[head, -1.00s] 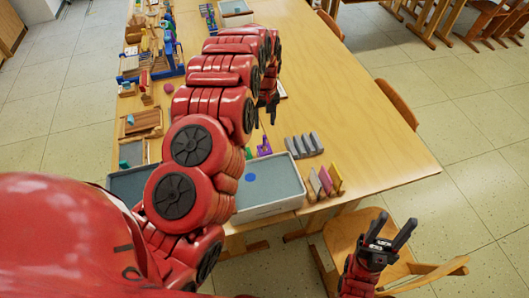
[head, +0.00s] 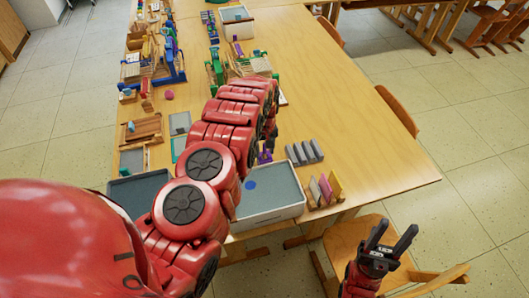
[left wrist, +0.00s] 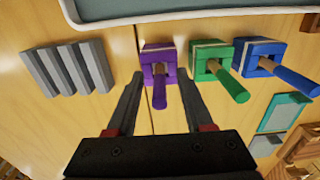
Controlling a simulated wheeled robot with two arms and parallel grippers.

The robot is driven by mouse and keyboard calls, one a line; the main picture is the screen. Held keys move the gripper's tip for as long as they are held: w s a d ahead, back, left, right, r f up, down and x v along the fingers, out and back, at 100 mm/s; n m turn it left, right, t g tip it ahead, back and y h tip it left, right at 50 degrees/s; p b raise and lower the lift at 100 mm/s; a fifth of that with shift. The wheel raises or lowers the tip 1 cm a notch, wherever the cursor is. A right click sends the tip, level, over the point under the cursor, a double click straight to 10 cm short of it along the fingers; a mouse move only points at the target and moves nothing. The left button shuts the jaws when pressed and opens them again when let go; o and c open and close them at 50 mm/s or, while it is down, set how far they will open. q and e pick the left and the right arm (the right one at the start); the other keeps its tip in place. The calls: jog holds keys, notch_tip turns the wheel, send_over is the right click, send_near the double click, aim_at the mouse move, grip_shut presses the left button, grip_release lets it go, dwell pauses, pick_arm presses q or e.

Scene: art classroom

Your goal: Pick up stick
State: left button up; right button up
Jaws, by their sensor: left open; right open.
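No single thing is plainly the stick. In the left wrist view, a purple clamp-like piece (left wrist: 156,54) has a rod-like purple handle (left wrist: 159,94) between the two fingers of my left gripper (left wrist: 161,78). The fingers are open, with gaps beside the handle. Green (left wrist: 208,65) and blue (left wrist: 270,63) pieces with similar handles lie to the right. Several grey bars (left wrist: 72,67) lie to the left; the grey bars show in the head view (head: 304,152) too. There, my forearm mostly hides my left gripper. My right gripper (head: 391,238) is open and empty above the chair.
A grey tray (head: 297,207) with a blue disc stands at the table's near edge, beside colored upright pieces (head: 325,188). Wooden and colored items crowd the table's left side. The table's right part (head: 370,150) is clear. A wooden chair (head: 345,240) stands in front.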

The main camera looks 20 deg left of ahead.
pick_arm(q)
jog(key=shift+f, duration=0.1)
grip_shut()
jog(key=shift+r, duration=0.2)
dwell(0.4)
